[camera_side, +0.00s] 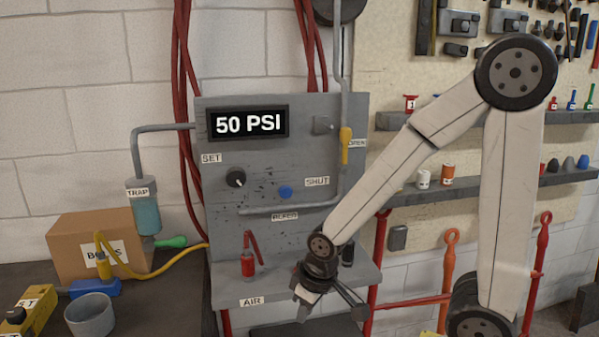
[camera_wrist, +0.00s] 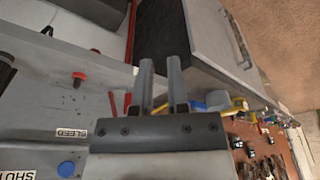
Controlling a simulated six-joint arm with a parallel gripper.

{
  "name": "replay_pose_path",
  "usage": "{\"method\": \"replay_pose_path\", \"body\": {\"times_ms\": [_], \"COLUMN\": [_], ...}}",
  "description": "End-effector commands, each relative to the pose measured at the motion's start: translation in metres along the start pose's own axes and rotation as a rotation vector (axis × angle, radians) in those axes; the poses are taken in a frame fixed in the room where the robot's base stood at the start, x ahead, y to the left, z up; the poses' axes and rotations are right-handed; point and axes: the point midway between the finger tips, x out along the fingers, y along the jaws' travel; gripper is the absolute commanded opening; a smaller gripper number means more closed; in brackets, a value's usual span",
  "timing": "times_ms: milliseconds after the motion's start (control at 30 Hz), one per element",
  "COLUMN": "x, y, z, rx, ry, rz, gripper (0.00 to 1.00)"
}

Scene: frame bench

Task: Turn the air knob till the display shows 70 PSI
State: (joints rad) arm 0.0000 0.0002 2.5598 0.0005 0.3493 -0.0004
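The display (camera_side: 248,123) on the grey panel reads 50 PSI. A black knob (camera_side: 236,178) with a light mark sits below it, near the SET label (camera_side: 211,158). The AIR label (camera_side: 251,302) is on the front edge of the panel's shelf, below a red fitting (camera_side: 248,264). A red part (camera_wrist: 79,77) also shows in the wrist view. My gripper (camera_side: 328,306) is low in front of the shelf, right of the AIR label and apart from the black knob. In the wrist view its two fingers (camera_wrist: 160,72) stand apart with nothing between them.
A blue button (camera_side: 285,192) and a yellow valve handle (camera_side: 345,145) are on the panel. The TRAP jar (camera_side: 146,214), a cardboard box (camera_side: 97,245) and a grey cup (camera_side: 90,315) are at left. Red hoses hang behind the panel. Tool shelves (camera_side: 490,190) are at right.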

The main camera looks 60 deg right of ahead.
Motion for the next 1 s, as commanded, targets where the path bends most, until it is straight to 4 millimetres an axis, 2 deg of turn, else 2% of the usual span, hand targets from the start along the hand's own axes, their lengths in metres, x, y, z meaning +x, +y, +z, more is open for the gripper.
{"method": "replay_pose_path", "body": {"times_ms": [33, 200, 233, 367, 567, 800, 1000], "x": [0.000, 0.001, 0.001, 0.001, -0.007, -0.029, -0.051], "y": [0.000, -0.003, -0.004, -0.007, -0.005, 0.013, 0.038], "z": [-0.002, -0.018, -0.023, -0.056, -0.124, -0.198, -0.242], "rx": [0.000, 0.002, 0.002, 0.008, 0.030, 0.079, 0.140], "ry": [0.005, 0.062, 0.081, 0.197, 0.448, 0.744, 0.945], "rz": [-0.001, -0.012, -0.015, -0.025, -0.001, 0.123, 0.298], "gripper": [0.38, 0.92, 1.00, 1.00, 1.00, 1.00, 1.00]}}
